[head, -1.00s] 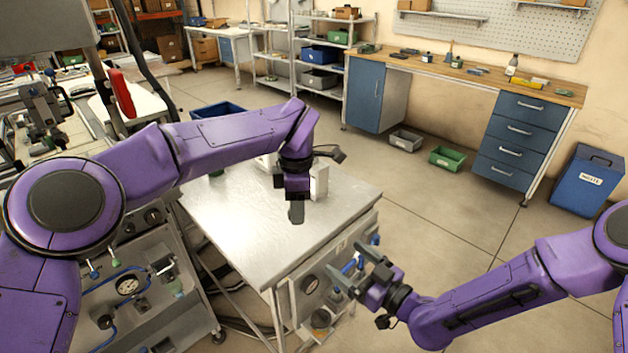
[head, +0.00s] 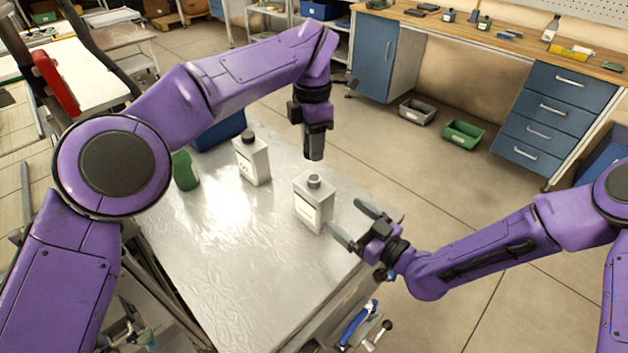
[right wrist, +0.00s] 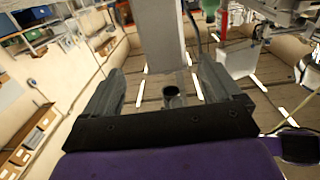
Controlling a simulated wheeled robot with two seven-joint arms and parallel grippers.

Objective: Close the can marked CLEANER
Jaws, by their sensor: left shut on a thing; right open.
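A pale square can (head: 312,212) with a dark neck or cap stands upright near the table's right edge. Its label print is too small to read. A similar can (head: 254,162) with a dark top stands behind it to the left. My left gripper (head: 314,158) points down just above the nearer can's top, with a small gap in the picture. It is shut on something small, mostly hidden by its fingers. My right gripper (head: 350,224) is open beside the nearer can's right side. In the right wrist view a grey upright body (right wrist: 160,35) shows beyond the open fingers.
The metal table (head: 225,270) is mostly clear at its front. A green container (head: 185,170) stands at its left edge, partly behind my left arm. Grey and green bins lie on the floor further back.

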